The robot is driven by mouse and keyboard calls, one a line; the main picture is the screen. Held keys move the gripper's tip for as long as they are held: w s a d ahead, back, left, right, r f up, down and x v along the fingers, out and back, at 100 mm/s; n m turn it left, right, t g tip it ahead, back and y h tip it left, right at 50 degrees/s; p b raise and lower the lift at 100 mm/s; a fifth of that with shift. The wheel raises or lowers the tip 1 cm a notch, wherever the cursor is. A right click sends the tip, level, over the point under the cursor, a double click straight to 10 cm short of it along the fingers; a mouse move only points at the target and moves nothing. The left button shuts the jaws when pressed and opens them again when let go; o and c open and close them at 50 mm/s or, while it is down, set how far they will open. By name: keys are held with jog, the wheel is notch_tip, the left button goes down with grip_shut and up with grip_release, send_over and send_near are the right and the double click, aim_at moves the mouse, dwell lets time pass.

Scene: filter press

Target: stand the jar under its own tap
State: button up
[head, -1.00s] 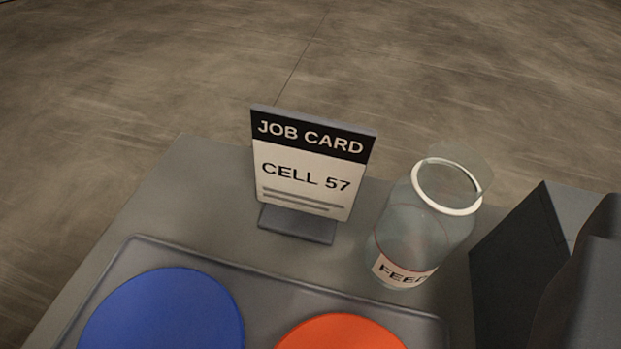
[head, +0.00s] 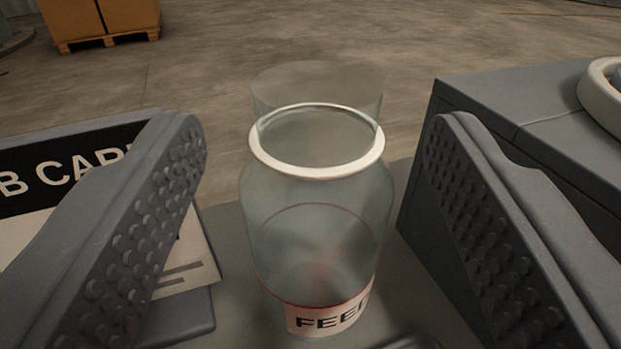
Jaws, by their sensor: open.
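The jar (head: 318,225) is clear glass with a white ring round its neck and a label that reads "FEED", partly turned to the right. It stands upright on the grey deck in the middle of the head view. My gripper (head: 315,140) is open, one studded finger on each side of the jar. There is a gap between the jar and each finger. No tap is in view.
The job card (head: 95,195) stands at the left, partly hidden behind my left finger. A grey box (head: 520,115) with a pale round rim (head: 603,95) on it stands at the right. A cardboard box on a pallet (head: 102,20) is far back on the open floor.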

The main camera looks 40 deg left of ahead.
aim_at(316, 94)
jog(key=shift+b+x, duration=0.45)
jog(key=shift+x, duration=2.45)
grip_shut()
